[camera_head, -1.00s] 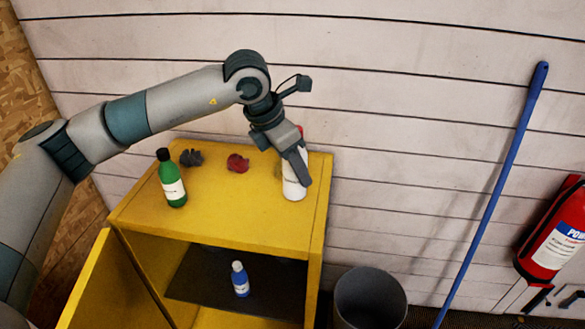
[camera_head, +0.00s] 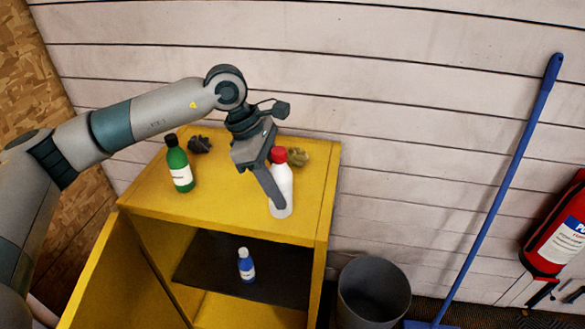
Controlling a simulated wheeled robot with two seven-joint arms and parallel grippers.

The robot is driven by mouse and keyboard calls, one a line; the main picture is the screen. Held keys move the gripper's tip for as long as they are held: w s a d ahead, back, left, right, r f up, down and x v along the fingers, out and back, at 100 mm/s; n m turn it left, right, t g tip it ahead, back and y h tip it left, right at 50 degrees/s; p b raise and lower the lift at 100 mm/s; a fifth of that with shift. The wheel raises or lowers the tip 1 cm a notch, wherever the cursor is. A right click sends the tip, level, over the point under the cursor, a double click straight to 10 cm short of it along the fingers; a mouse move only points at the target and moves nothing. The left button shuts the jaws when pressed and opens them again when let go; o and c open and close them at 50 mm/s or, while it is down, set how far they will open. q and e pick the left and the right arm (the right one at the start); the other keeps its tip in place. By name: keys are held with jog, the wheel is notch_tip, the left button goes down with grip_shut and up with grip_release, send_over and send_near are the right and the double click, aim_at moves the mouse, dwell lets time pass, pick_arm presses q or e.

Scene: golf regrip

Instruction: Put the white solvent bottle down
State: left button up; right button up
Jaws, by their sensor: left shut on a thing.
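The white solvent bottle (camera_head: 284,190) with a red cap stands upright at the right part of the yellow cabinet's top (camera_head: 225,205). Its base appears to be on or very close to the top; I cannot tell whether it touches. My left gripper (camera_head: 272,190) reaches down from above and is shut on the bottle, with one finger across its left side. That finger hides part of the bottle. My right gripper is not in view.
A green bottle (camera_head: 179,168) and a dark crumpled rag (camera_head: 200,144) are at the top's left. A yellowish rag (camera_head: 298,157) lies behind the white bottle. A blue bottle (camera_head: 246,266) stands on the shelf inside. The cabinet door (camera_head: 110,275) is open. A grey bin (camera_head: 372,292) is at right.

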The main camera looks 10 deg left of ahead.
pick_arm(q)
jog(key=s+a+f+m+g+y, duration=0.4)
jog(key=s+a+f+m, duration=0.2)
jog(key=s+m, duration=0.6)
jog(key=a+m, duration=0.2)
jog(key=m, duration=0.3)
jog(key=shift+s+a+m+y, duration=0.25)
jog(key=shift+a+m+y, duration=0.05)
jog(key=shift+m, duration=0.1)
